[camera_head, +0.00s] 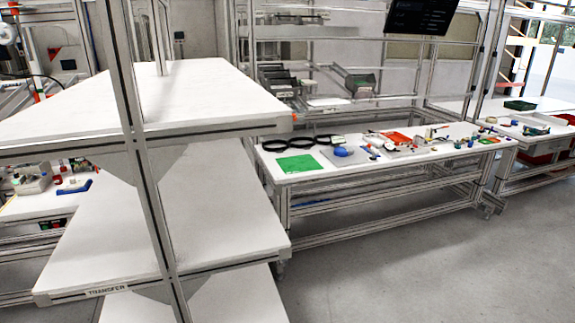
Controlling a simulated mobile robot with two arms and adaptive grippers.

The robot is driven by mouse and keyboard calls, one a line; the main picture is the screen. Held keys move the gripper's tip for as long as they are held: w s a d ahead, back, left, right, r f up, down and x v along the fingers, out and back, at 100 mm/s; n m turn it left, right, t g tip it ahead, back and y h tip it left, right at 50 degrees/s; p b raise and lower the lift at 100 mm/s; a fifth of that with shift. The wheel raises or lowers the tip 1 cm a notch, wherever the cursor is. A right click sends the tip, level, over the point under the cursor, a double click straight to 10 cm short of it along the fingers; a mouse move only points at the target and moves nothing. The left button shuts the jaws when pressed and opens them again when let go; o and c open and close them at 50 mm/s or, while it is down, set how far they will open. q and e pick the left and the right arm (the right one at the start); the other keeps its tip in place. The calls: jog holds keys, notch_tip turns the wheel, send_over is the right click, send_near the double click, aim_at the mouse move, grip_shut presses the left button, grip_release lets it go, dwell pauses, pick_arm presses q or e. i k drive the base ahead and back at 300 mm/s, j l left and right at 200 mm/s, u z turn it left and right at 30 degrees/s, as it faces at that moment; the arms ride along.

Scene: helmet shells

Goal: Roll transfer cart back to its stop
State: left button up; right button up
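The transfer cart (215,215) fills the left half of the head view, close to me. It has several white shelves in a grey aluminium frame, and an upright post (130,120) crosses in front. A label, partly legible, is on the front edge of its middle shelf (110,291). The shelves I can see are bare. The cart's wheels and its stop are not visible. Neither of my grippers is in view, so I cannot see any contact with the cart.
A white workbench (330,180) with black rings, a green mat (298,164) and small tools stands behind the cart to the right. Another bench (535,128) is at far right. More bench surface (25,205) shows behind the cart at left. Grey floor (430,270) at right front is clear.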

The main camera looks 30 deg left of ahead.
aim_at(177, 224)
jog(key=u, duration=1.75)
